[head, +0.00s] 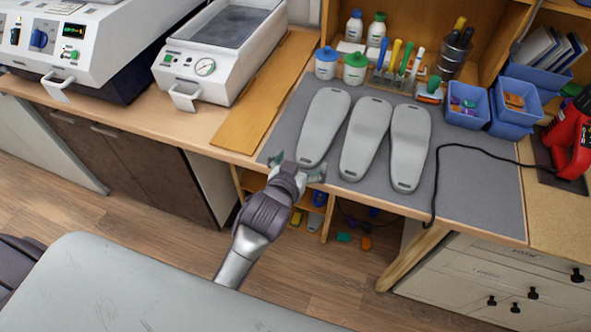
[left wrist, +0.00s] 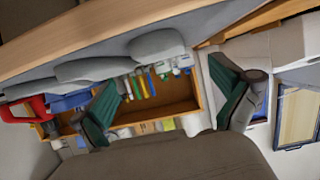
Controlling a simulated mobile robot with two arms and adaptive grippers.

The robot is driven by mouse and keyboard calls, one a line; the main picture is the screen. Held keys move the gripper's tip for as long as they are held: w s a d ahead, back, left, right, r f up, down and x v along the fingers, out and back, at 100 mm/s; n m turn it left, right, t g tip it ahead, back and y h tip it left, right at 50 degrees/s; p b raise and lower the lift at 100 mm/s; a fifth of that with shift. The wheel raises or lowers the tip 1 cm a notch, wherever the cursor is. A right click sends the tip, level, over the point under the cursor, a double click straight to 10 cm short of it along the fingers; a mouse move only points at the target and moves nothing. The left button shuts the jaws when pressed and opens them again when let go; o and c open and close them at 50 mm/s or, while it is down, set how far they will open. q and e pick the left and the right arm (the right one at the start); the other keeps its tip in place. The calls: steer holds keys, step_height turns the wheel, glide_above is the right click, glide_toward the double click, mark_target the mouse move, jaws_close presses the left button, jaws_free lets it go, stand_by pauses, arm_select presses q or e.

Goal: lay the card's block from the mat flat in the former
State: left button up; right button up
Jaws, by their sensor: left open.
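Three grey foot-shaped blocks lie side by side on the grey mat (head: 478,190): a left one (head: 323,125), a middle one (head: 366,140) and a right one (head: 408,150). I cannot make out a card. The former, probably the white machine with a gauge and a dark grey bed (head: 232,26), stands left of the mat. My left gripper (head: 298,171) is open and empty at the mat's front edge, close to the near end of the left block. The left wrist view shows its spread green-padded fingers (left wrist: 163,75) with the blocks (left wrist: 155,45) beyond. My right gripper is not shown.
A larger white machine (head: 85,40) stands at the far left. Bottles (head: 355,68), tools and blue bins (head: 467,104) line the mat's back. A black cable (head: 436,180) crosses the mat's right side to a red tool (head: 570,140). A wooden board (head: 262,105) lies beside the former.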

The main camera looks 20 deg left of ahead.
arm_select(q)
steer(key=v, duration=0.5)
